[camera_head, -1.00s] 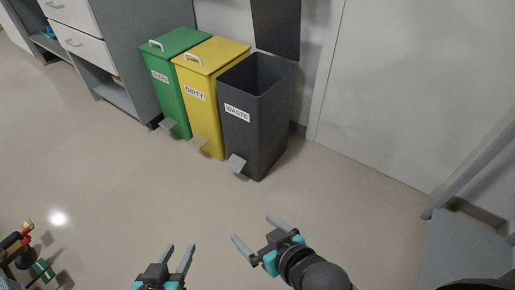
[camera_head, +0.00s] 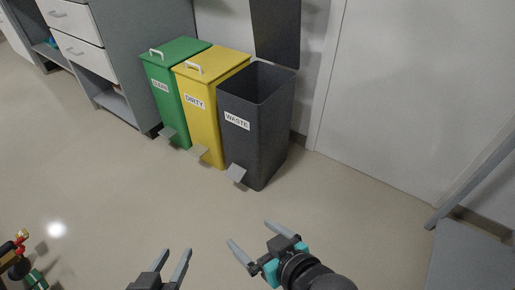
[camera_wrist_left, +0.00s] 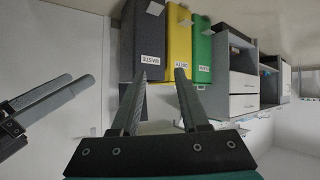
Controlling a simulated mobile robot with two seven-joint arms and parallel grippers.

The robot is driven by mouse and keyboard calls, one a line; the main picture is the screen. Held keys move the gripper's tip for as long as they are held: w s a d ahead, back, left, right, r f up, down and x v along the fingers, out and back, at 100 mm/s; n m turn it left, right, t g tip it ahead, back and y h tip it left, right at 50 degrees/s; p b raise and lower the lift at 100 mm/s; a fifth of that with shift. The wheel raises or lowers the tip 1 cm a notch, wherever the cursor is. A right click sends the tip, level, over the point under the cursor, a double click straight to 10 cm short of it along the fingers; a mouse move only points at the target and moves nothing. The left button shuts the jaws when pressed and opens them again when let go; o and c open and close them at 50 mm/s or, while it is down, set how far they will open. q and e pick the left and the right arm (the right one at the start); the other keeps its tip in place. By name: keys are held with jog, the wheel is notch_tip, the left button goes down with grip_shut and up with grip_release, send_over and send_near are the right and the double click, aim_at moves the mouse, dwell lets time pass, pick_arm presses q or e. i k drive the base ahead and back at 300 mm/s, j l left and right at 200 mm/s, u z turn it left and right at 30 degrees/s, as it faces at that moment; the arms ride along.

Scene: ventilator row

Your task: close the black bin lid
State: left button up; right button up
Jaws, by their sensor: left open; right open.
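The black bin (camera_head: 254,142) with a WASTE label stands on the floor against the wall, its top open. Its black lid (camera_head: 276,32) is raised upright at the back of the rim. A grey pedal (camera_head: 236,173) sticks out at its front foot. The bin also shows in the left wrist view (camera_wrist_left: 144,40), where the picture is turned over. My left gripper (camera_head: 175,254) is open and empty, low in the head view, in front of the bin and apart from it. My right gripper (camera_head: 249,233) is open and empty, also short of the bin.
A yellow DIRTY bin (camera_head: 207,122) and a green CLEAN bin (camera_head: 172,97), both with lids shut, stand left of the black bin. A grey drawer cabinet (camera_head: 120,60) is further left. A white door (camera_head: 420,90) is at right. The floor (camera_head: 150,200) in front is clear.

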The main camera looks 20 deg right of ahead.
aim_at(276, 24)
jog(key=i+l+z, duration=0.25)
jog(key=i, duration=0.25)
jog(key=i+z, duration=0.25)
jog(key=i, duration=0.25)
